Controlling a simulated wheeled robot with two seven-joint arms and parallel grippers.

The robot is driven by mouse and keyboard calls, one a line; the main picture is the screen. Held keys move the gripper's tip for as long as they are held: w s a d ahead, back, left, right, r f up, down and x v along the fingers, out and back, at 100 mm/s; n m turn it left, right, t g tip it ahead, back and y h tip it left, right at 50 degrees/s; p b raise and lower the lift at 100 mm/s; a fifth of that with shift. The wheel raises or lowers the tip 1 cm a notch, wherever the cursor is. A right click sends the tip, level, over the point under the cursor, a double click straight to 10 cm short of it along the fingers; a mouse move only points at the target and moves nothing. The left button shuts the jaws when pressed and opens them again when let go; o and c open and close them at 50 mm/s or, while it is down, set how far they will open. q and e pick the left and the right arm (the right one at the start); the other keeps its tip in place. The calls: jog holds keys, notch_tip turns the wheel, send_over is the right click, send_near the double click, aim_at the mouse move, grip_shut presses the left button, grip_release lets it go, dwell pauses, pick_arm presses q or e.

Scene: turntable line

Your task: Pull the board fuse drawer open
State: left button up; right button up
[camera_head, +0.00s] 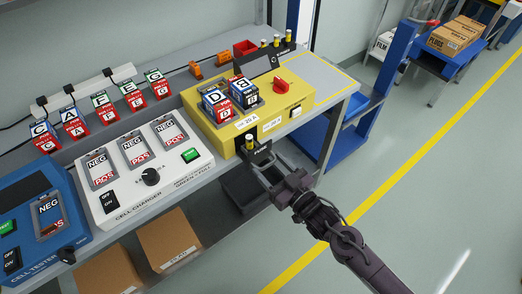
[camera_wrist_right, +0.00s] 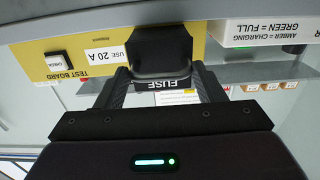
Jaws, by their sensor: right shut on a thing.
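The yellow test board (camera_head: 222,140) stands on the bench, with its black fuse drawer (camera_head: 262,157) at the front face below the "USE 20 A" label. The drawer sticks out from the board's front, and a yellow-topped fuse (camera_head: 249,143) shows upright in it. My right gripper (camera_head: 268,168) is at the drawer's front. In the right wrist view, which is upside down, the fingers (camera_wrist_right: 162,82) are shut on either side of the drawer's black front (camera_wrist_right: 165,70) marked FUSE. The grip hides part of the drawer. My left gripper is out of view.
Two cells (camera_head: 228,96) sit in the board beside a red knob (camera_head: 282,86). A white cell charger (camera_head: 180,175) stands left of it. A dark bin (camera_head: 240,188) is below the drawer. Free floor (camera_head: 430,190) lies to the right.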

jog(key=shift+v, duration=0.85)
jog(key=shift+w+d, duration=0.1)
jog(key=o, duration=1.1)
jog(key=v, duration=0.7)
jog(key=shift+s+d+b, duration=0.25)
jog(key=shift+s+b, duration=0.1)
jog(key=shift+b, duration=0.05)
